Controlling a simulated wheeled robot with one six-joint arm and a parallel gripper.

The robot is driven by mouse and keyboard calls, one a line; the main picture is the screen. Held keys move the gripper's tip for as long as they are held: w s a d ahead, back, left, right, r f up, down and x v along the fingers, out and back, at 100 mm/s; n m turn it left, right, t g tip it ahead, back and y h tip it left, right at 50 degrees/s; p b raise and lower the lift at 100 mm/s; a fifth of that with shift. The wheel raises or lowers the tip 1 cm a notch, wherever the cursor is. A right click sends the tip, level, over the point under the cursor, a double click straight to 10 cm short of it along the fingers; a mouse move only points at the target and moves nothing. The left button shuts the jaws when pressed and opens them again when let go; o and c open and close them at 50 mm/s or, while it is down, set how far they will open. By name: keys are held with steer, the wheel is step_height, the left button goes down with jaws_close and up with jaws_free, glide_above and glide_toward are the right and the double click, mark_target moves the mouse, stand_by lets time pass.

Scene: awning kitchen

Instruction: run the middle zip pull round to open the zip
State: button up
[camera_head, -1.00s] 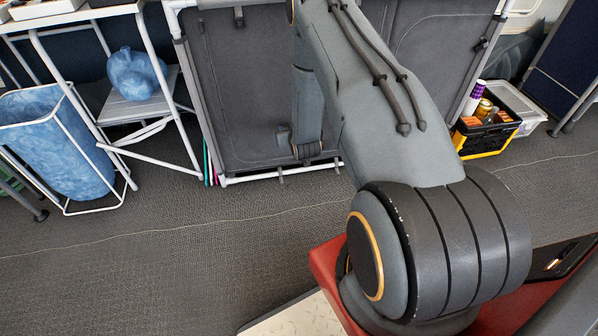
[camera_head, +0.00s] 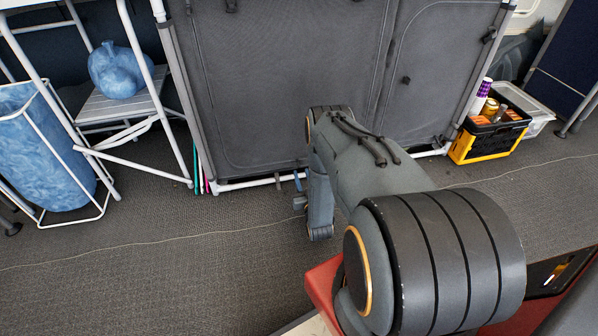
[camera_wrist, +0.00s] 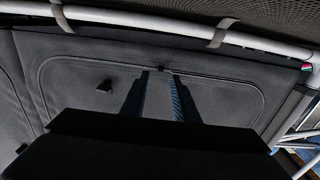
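The grey fabric cupboard front (camera_head: 265,75) has a panel with a rounded zip line (camera_wrist: 75,57), and the panel lies flat and closed. In the wrist view a small dark tab (camera_wrist: 163,69), probably a zip pull, sits on the zip line near the white bottom bar. My gripper (camera_wrist: 161,73) has its two blue fingers apart, one on each side of that tab; I cannot tell whether they touch it. In the head view my gripper (camera_head: 298,190) is low before the cupboard, partly hidden by my arm.
A white bottom bar (camera_head: 240,184) with straps runs along the cupboard. A yellow-black crate (camera_head: 488,135) with bottles stands at right. A blue bag (camera_head: 118,70) on a stool and a blue bin (camera_head: 45,150) stand at left. The carpet (camera_head: 150,260) in front is clear.

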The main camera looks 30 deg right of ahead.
mark_target(299, 167)
steer(key=shift+b+x, duration=0.7)
steer(key=shift+x, duration=1.55)
jaws_close()
